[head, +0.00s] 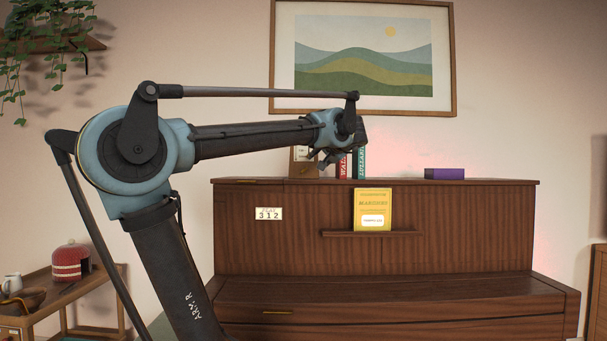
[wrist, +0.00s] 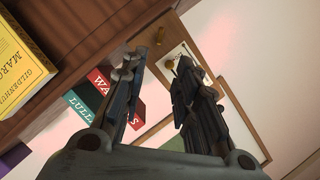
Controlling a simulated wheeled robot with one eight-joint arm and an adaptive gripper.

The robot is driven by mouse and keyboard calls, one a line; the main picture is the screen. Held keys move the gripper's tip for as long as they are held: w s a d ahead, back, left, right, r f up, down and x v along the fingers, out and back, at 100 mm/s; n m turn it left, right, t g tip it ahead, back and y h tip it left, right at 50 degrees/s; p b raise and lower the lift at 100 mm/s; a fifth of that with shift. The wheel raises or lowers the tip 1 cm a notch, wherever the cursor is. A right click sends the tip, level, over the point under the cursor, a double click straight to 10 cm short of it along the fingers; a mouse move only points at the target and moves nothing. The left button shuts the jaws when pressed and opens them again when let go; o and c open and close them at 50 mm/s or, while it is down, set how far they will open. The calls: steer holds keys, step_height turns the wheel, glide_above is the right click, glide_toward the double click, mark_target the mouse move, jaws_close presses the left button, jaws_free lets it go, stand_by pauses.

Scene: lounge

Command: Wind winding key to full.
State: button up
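A small wooden case with a pale face (head: 301,154) stands on top of the upright piano, left of the books. It also shows in the wrist view (wrist: 172,60), partly hidden by my fingers. My gripper (head: 330,160) is in front of the piano top beside the case. In the wrist view its fingers (wrist: 160,68) are apart with nothing visible between them. I cannot tell the exact distance to the key.
Red and green books (head: 352,164) stand close to my gripper on the piano (head: 480,182). A purple box (head: 444,174) lies farther right. A yellow book (head: 372,210) rests on the music ledge. A framed picture (head: 452,60) hangs behind.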

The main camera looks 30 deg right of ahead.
mark_target(304, 171)
steer(key=x, duration=1.7)
steer(key=shift+f, duration=0.1)
jaws_close()
